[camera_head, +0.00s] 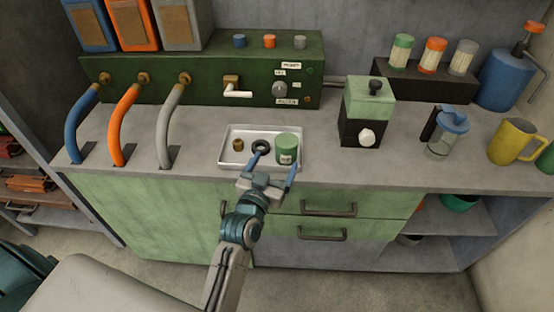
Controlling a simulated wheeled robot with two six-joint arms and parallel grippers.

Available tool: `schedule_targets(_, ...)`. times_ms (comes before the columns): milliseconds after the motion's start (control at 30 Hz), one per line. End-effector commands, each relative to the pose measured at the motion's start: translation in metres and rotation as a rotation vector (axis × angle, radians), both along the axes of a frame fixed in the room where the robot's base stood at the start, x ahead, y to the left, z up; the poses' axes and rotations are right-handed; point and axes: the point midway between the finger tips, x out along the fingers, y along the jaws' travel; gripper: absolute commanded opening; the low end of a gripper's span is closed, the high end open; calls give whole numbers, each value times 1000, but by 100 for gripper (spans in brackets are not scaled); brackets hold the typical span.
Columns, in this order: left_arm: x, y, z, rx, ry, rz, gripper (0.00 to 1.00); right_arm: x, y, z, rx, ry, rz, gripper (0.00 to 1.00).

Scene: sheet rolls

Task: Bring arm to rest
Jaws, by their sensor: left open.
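My left gripper (275,166) is open, with its two blue fingers spread at the front edge of the counter. Its arm comes up from the bottom middle of the view. The fingertips are by the near rim of a white tray (227,161). In the tray are a small brass piece (238,145), a dark ring (261,146) and a green canister (286,148). One fingertip overlaps the ring's lower edge in the picture; I cannot tell whether they touch. Nothing shows between the fingers. My right gripper is not in view.
The grey counter (205,130) holds a green machine (205,80) with blue, orange and grey hoses, a grinder (367,110), a glass jug (442,138) and a yellow mug (512,141). Drawer handles (328,208) stick out below. Counter between tray and grinder is clear.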

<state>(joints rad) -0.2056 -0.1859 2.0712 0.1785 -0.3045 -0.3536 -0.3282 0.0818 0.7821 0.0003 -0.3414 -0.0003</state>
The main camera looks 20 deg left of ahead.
Motion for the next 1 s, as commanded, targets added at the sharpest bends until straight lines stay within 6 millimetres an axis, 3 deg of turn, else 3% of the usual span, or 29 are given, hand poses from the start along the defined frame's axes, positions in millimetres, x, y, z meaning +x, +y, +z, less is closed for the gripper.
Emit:
schedule_targets(467, 0, 0, 0, 0, 1, 0, 83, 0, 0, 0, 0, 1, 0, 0)
schedule_targets(633, -14, 3, -16, 13, 92, -26, 83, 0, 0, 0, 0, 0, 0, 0)
schedule_targets(767, -50, 12, -49, 41, 300, -70, 83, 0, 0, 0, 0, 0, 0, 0)
schedule_targets(900, -109, 28, -86, 72, 589, -90, 83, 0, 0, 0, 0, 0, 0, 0)
schedule_targets(1000, -147, 39, -103, 87, 757, -83, 83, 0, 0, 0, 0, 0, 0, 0)
